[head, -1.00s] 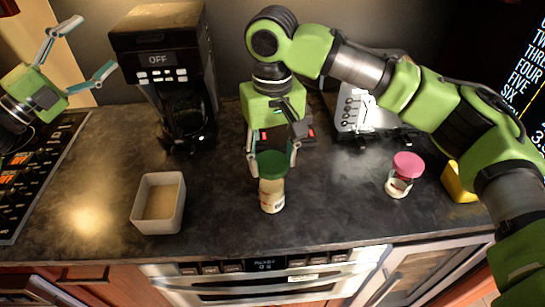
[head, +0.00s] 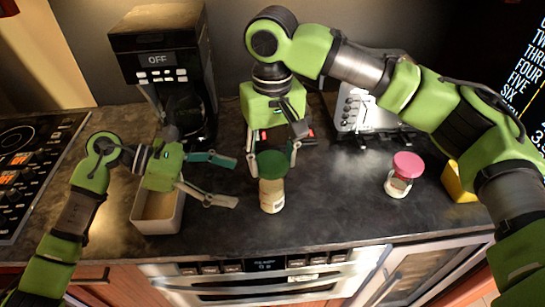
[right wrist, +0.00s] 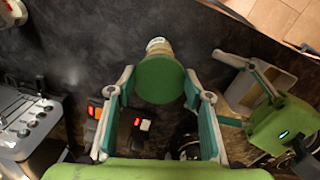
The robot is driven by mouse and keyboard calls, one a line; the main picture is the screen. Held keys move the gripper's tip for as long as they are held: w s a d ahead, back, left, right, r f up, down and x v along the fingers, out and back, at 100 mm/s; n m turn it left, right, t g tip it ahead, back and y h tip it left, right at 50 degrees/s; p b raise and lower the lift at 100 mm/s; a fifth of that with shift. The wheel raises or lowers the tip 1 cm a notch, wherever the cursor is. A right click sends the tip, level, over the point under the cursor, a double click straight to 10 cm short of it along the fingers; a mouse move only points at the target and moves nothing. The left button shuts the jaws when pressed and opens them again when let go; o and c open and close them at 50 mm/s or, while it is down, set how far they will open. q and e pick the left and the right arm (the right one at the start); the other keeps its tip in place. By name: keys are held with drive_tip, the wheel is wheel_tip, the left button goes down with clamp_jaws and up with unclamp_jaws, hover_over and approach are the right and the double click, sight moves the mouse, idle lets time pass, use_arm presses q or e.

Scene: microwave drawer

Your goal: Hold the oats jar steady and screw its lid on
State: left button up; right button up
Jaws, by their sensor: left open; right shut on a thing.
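The oats jar (head: 271,194), with pale beige contents, stands upright near the counter's front, left of the pink-lidded jar. Its green lid (head: 270,163) sits on its top; how far it is threaded cannot be told. My right gripper (head: 272,161) comes from behind and above and is shut on the lid, a finger at each side. The lid also shows between its fingers in the right wrist view (right wrist: 160,80), hiding most of the jar. My left gripper (head: 236,182) is open and empty just left of the jar, fingers pointing towards it, apart from it.
A beige open box (head: 147,222) stands under my left wrist. A jar with a pink lid (head: 407,165) stands to the right, near a yellow object (head: 459,184). A coffee maker (head: 165,70) and a toaster (head: 362,115) stand at the back. The stove (head: 30,165) is at far left.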

sight(267, 195)
use_arm(q)
drive_tip(key=shift+s+d+f+m, duration=0.3)
drive_tip(key=shift+d+f, duration=0.05)
drive_tip(key=shift+f, duration=0.3)
drive_tip(key=shift+x, duration=4.75)
drive_tip(key=shift+f, duration=0.1)
drive_tip(key=shift+a, duration=0.1)
drive_tip(key=c, duration=1.2)
